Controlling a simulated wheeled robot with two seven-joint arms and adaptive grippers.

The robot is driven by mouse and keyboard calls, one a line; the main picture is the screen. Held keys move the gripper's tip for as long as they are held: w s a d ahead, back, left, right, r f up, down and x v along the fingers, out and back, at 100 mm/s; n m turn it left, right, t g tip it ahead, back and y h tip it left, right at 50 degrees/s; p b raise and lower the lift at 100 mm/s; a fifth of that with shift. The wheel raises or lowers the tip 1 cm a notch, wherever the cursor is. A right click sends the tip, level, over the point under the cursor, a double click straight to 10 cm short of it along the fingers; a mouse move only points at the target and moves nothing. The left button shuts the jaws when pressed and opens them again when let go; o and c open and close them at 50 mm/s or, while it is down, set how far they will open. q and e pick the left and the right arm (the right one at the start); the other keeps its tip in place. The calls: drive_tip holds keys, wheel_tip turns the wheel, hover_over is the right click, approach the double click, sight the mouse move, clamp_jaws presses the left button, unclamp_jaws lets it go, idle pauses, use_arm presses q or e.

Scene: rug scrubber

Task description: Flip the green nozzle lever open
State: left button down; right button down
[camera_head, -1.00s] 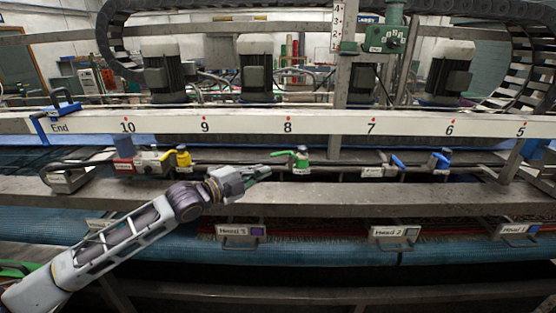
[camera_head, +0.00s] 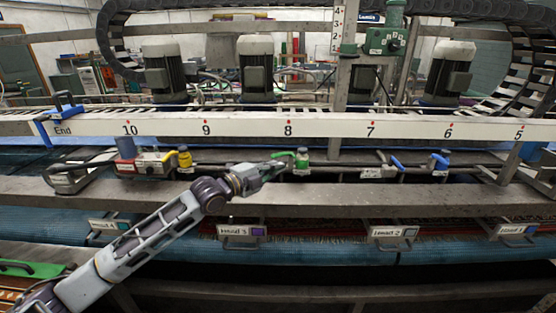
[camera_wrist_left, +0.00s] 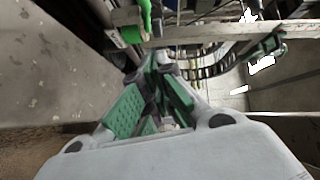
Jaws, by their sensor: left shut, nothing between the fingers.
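The green nozzle lever (camera_head: 283,155) sticks out to the left from its green valve (camera_head: 302,158) on the pipe rail. A green part of the valve and lever also shows at the top of the left wrist view (camera_wrist_left: 146,18). My left gripper (camera_head: 280,165) is shut and empty, its tips right by the lever on its lower left side. I cannot tell whether they touch it. In the left wrist view the green-padded fingers (camera_wrist_left: 160,62) come together below the lever. My right gripper is not in view.
A yellow valve (camera_head: 184,158) stands left on the same rail, and blue valves (camera_head: 440,160) stand to the right. A white numbered beam (camera_head: 330,129) runs above the rail. A grey metal beam (camera_head: 400,198) runs in front and below.

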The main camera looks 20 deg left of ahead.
use_arm(q)
drive_tip(key=w+p, duration=0.1)
drive_tip(key=w, duration=0.5)
drive_tip(key=shift+w+a+f+p, duration=0.15)
drive_tip(key=shift+a+f+p, duration=0.2)
drive_tip(key=shift+f+p, duration=0.1)
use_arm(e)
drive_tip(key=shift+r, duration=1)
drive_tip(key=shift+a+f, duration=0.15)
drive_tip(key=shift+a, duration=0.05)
use_arm(q)
drive_tip(key=shift+w+a+b, duration=0.4)
drive_tip(key=shift+a+b, duration=0.3)
drive_tip(key=shift+b, duration=0.55)
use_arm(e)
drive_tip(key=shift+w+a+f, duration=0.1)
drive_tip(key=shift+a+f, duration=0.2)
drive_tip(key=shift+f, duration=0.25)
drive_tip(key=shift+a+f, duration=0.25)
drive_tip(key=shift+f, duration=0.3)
use_arm(q)
drive_tip(key=shift+a, duration=0.1)
